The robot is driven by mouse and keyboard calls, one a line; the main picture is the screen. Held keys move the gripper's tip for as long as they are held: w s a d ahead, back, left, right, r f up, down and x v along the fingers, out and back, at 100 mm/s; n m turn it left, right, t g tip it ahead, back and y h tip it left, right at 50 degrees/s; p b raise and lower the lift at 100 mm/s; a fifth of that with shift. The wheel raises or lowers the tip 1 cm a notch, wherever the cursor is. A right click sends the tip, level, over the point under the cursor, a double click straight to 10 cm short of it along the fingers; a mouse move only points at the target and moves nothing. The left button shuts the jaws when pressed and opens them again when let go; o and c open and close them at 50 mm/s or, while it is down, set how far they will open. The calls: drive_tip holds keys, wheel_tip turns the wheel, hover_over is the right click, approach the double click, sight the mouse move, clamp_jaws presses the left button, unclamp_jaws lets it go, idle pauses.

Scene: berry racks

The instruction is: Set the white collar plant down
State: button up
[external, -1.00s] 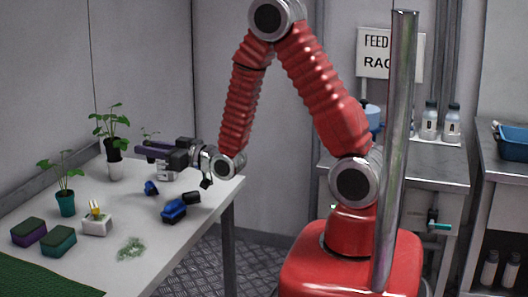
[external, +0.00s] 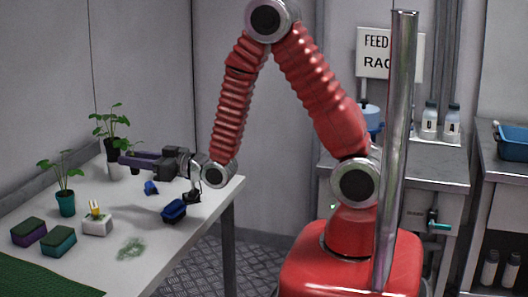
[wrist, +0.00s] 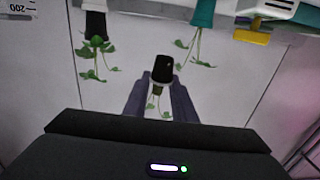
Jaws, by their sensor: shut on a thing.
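In the wrist view a small plant in a dark plug (wrist: 162,70) sits between the two fingers of my gripper (wrist: 160,100), which is shut on it. In the external view my gripper (external: 135,159) is over the far part of the white table (external: 75,265), and the held plant is not clear there. Whether the held plant touches the table cannot be told.
A white block with a yellow piece (external: 97,226), a blue tray (external: 174,210) and a small blue piece (external: 151,188) lie nearer.

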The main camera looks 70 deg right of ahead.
drive_tip(key=d+h, duration=0.1)
drive_tip(key=d, duration=0.7)
drive_tip(key=a, duration=0.6)
drive_tip(key=shift+a, duration=0.5)
